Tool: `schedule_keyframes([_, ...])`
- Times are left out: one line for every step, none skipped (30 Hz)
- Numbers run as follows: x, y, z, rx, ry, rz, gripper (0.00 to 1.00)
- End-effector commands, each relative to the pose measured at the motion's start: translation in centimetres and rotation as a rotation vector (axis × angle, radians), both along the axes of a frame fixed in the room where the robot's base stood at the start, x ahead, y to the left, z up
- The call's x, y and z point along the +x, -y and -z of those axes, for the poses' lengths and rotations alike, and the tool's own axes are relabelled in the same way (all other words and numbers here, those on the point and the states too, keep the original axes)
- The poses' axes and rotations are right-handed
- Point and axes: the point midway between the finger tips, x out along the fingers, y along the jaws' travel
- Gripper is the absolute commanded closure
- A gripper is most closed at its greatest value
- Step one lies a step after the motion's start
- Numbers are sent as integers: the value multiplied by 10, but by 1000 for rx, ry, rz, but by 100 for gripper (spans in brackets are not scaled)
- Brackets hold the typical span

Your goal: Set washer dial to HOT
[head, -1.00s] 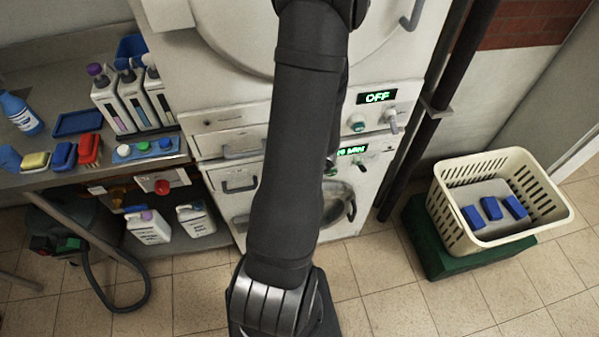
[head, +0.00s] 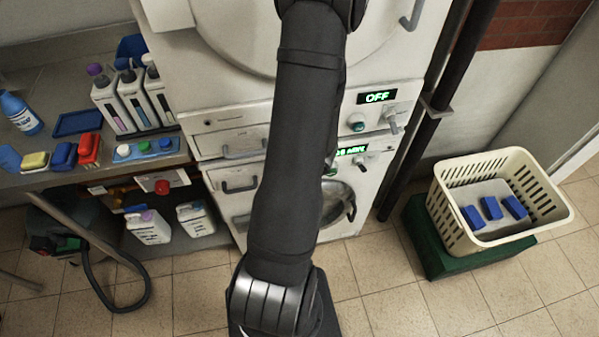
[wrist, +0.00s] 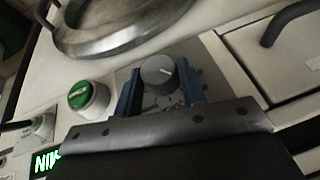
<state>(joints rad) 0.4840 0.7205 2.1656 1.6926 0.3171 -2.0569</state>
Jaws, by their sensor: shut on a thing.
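The marks are too small to read, so I cannot tell the setting. In the head view, the lower machine, the washer (head: 240,205), stands under another machine. My arm hides the dial and gripper there.
A green button (wrist: 88,96) is close beside the dial. The washer's lit green display (head: 351,150) is partly covered by my arm. The upper machine's display (head: 377,97) reads OFF. A cream basket (head: 445,200) stands right; a bottle-laden counter (head: 75,180) is left.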

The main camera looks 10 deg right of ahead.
Motion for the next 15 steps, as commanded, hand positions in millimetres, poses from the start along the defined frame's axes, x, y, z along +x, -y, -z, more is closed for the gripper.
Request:
schedule_keyframes([0,0,0,3,1,1,86])
schedule_keyframes([0,0,0,7,1,2,86])
schedule_keyframes([0,1,0,13,0,1,86])
schedule_keyframes([0,1,0,18,1,1,86])
schedule_keyframes([0,1,0,25,1,2,86])
schedule_keyframes([0,2,0,35,0,3,86])
schedule_keyframes([0,2,0,45,0,3,86])
schedule_keyframes([0,2,0,54,1,3,86])
schedule_keyframes([0,3,0,70,0,3,86])
schedule_keyframes([0,3,0,82,1,2,86])
schedule_keyframes([0,4,0,95,1,4,86])
schedule_keyframes([0,4,0,115,1,5,86])
schedule_keyframes([0,4,1,129,0,3,86])
schedule_keyframes([0,4,1,147,1,4,86])
schedule_keyframes([0,5,1,171,0,5,86])
